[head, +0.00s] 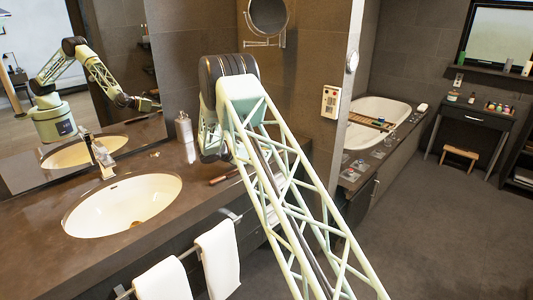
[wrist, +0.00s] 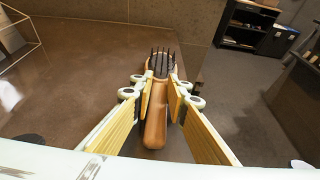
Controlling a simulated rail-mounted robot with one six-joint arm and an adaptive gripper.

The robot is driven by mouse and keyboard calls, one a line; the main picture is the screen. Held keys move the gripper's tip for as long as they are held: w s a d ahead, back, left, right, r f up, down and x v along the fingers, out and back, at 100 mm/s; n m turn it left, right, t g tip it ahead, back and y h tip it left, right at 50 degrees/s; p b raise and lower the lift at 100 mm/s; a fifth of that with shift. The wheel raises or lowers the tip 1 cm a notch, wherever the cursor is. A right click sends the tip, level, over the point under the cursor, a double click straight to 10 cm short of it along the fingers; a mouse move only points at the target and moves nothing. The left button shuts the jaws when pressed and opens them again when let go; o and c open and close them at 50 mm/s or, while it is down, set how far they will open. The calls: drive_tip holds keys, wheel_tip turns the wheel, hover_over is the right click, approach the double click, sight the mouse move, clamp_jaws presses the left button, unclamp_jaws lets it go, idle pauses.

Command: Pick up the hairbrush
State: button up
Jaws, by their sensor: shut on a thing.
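The hairbrush (wrist: 155,127) has a wooden handle and a head with dark bristles. In the wrist view it lies lengthwise between the yellow-padded fingers of my gripper (wrist: 162,92), bristle end pointing away. The fingers are closed on its sides near the neck. In the head view a brown handle, likely the hairbrush (head: 222,177), shows at counter level beside my arm. My gripper is mostly hidden behind my own arm there. I cannot tell whether the brush touches the counter.
The brown counter (wrist: 80,75) spreads to the left, with its edge and the floor to the right. A sink (head: 122,205), a faucet (head: 102,158) and a soap dispenser (head: 184,127) are left of my arm. White towels (head: 218,258) hang in front.

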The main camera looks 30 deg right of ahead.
drive_tip(key=shift+r+p, duration=0.5)
drive_tip(key=shift+r, duration=1.3)
drive_tip(key=s+a+p, duration=0.1)
drive_tip(key=s+a, duration=0.3)
drive_tip(key=s, duration=0.3)
drive_tip(key=s+a+r+p, duration=0.1)
drive_tip(key=s+a, duration=0.3)
drive_tip(key=s, duration=0.2)
drive_tip(key=shift+s+r, duration=0.15)
drive_tip(key=shift+s, duration=0.25)
